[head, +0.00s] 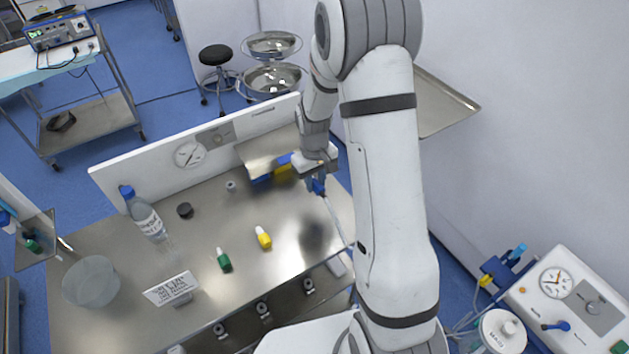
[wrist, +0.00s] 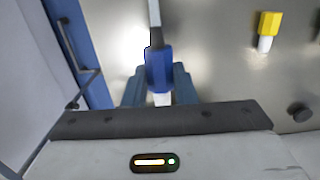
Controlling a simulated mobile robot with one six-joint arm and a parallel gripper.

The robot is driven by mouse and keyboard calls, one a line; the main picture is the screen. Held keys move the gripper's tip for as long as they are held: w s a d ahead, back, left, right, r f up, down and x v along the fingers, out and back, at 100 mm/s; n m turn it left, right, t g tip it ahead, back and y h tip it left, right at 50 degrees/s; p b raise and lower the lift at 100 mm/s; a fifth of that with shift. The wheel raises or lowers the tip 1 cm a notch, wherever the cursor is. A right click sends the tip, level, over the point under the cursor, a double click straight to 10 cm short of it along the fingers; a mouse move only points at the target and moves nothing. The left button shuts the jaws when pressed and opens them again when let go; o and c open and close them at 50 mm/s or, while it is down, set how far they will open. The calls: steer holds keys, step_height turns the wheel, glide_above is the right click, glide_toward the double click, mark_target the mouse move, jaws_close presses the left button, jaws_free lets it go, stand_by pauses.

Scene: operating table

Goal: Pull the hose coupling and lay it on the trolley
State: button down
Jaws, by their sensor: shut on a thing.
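My gripper (head: 316,181) is shut on the blue hose coupling (head: 319,187), above the right part of a steel-topped trolley (head: 205,215) with drawers. In the wrist view the blue coupling (wrist: 158,70) sits between the blue fingers of my gripper (wrist: 159,88). A pale tube (wrist: 154,14) runs from its far end, and a white end shows on the near side. In the head view a thin pale tube (head: 335,218) slants down from the coupling toward my arm, which hides part of it.
The trolley top holds a water bottle (head: 145,215), a clear bowl (head: 91,282), a printed sign (head: 171,288), a green-capped connector (head: 223,260), a yellow one (head: 263,237) and a black knob (head: 185,210). A white upright panel (head: 215,135) edges its back. A gauge unit (head: 575,300) stands at right.

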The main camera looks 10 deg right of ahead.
steer(key=shift+f+b, duration=2.45)
steer(key=shift+f, duration=1.75)
steer(key=c, duration=1.1)
jaws_free()
steer(key=r, duration=0.4)
steer(key=r+b, duration=0.1)
steer(key=r, duration=0.2)
steer(key=shift+w+a, duration=0.1)
steer(key=shift+w, duration=0.15)
steer(key=shift+r, duration=0.4)
